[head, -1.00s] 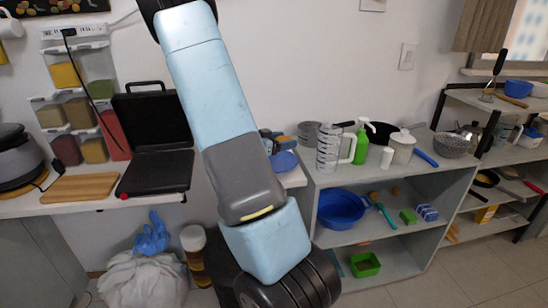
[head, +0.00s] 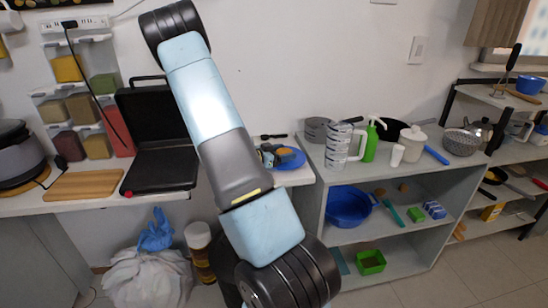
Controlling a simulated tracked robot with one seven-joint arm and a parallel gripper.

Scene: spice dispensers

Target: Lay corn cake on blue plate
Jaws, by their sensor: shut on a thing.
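The blue plate (head: 292,160) lies on the counter to the right of the black open grill, near the counter's right end. My gripper (head: 272,156) is small in the head view, just past my forearm, low over the left part of the plate. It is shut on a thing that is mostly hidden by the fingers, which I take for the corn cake. I cannot tell whether the cake touches the plate. No other corn cake shows clearly.
The black grill (head: 160,150) stands open left of my arm, with a wooden board (head: 84,185) beside it. Spice dispensers (head: 85,110) hang on the wall. Right of the plate stand a measuring cup (head: 337,147), a green bottle (head: 371,143) and a white canister (head: 411,145).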

